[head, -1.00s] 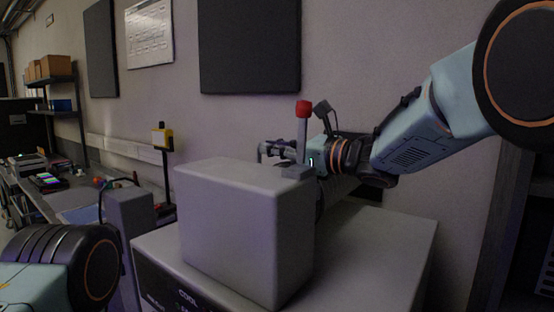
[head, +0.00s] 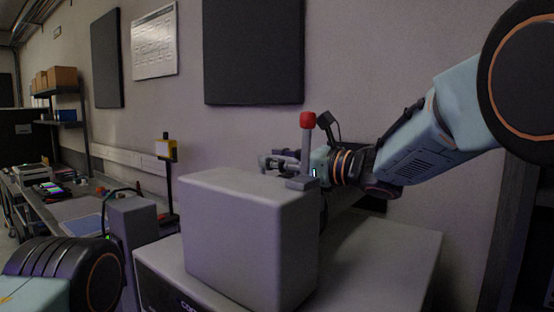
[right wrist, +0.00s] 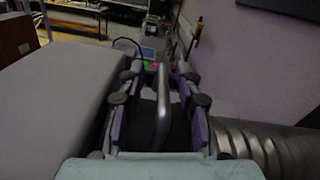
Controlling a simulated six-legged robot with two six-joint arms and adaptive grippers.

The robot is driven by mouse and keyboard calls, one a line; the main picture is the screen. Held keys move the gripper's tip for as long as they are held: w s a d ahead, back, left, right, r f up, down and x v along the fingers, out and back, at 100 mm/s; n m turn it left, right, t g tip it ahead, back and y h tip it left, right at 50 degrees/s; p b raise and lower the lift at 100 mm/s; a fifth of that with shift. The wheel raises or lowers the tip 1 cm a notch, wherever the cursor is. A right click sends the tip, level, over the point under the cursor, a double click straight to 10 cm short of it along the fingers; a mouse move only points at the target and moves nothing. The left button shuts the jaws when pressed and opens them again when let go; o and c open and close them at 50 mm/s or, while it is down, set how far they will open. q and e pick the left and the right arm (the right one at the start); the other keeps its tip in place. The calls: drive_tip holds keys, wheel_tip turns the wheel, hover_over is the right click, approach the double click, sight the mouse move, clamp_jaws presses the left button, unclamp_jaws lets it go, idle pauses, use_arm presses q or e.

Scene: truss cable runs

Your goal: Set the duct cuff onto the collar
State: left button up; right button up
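My right gripper (head: 272,161) is behind the grey box, by its far right edge. In the right wrist view its fingers (right wrist: 160,75) stand apart on either side of a thin grey upright bar (right wrist: 162,105), with gaps showing beside the bar. I cannot tell whether this bar belongs to the duct cuff. A silvery ribbed duct (right wrist: 268,147) lies just right of the gripper in that view. In the head view the box and my arm mostly hide it. The collar cannot be made out. My left gripper is out of view; only my left arm shows at lower left.
The large grey box (head: 245,240) stands on a grey cabinet (head: 375,262). A red-knobbed lever (head: 307,140) rises at the box's right edge. The wall is close behind. A cluttered workbench (head: 65,205) and a yellow device on a post (head: 166,150) are at left.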

drive_tip(key=v, duration=1.2)
drive_tip(key=shift+s+a+r, duration=0.1)
drive_tip(key=shift+d, duration=0.25)
